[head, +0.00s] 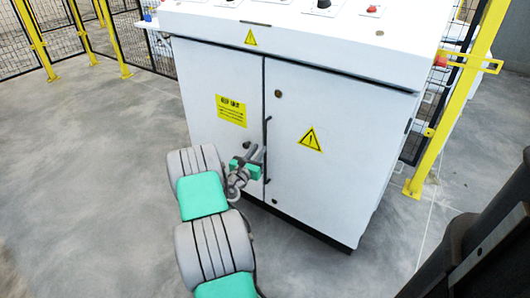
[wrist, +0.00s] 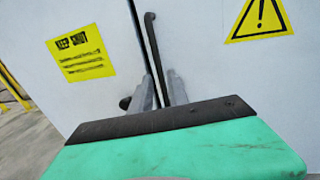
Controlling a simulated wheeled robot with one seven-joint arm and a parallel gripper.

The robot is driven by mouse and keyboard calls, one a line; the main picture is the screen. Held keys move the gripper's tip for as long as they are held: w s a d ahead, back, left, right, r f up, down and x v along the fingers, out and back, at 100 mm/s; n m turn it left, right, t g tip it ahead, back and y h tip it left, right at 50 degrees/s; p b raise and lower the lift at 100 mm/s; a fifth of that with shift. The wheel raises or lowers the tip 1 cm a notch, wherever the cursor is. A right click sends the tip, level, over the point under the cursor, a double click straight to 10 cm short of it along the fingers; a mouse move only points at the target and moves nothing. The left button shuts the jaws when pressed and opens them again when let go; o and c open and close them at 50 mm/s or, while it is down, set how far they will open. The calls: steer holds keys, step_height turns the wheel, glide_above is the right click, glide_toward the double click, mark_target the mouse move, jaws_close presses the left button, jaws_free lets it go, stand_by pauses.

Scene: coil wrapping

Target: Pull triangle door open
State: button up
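The triangle door (head: 335,185) is the white right-hand door of a cabinet, with a yellow warning triangle (head: 311,139) on it. It looks closed, flush with the left door. Its slim black upright handle (head: 267,135) is beside the seam; it also shows in the wrist view (wrist: 152,40). My gripper (head: 259,154) is at the lower part of the handle. In the wrist view its two grey fingers (wrist: 161,90) stand apart, one on each side of the handle. I see no clear contact; the palm hides the finger bases.
The left door (head: 220,85) bears a yellow "KEEP SHUT" sign (head: 231,110) and a dark knob (head: 246,145). The sloped control panel (head: 300,30) overhangs the doors. A yellow fence post (head: 440,130) stands at the right. Grey floor is clear in front and left.

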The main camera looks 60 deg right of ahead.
mark_target(265, 141)
steer(key=d, duration=0.3)
steer(key=d+b, duration=0.1)
steer(key=d, duration=0.3)
steer(key=shift+w+r+b, duration=0.15)
steer(key=shift+b, duration=0.15)
jaws_close()
stand_by(0.9)
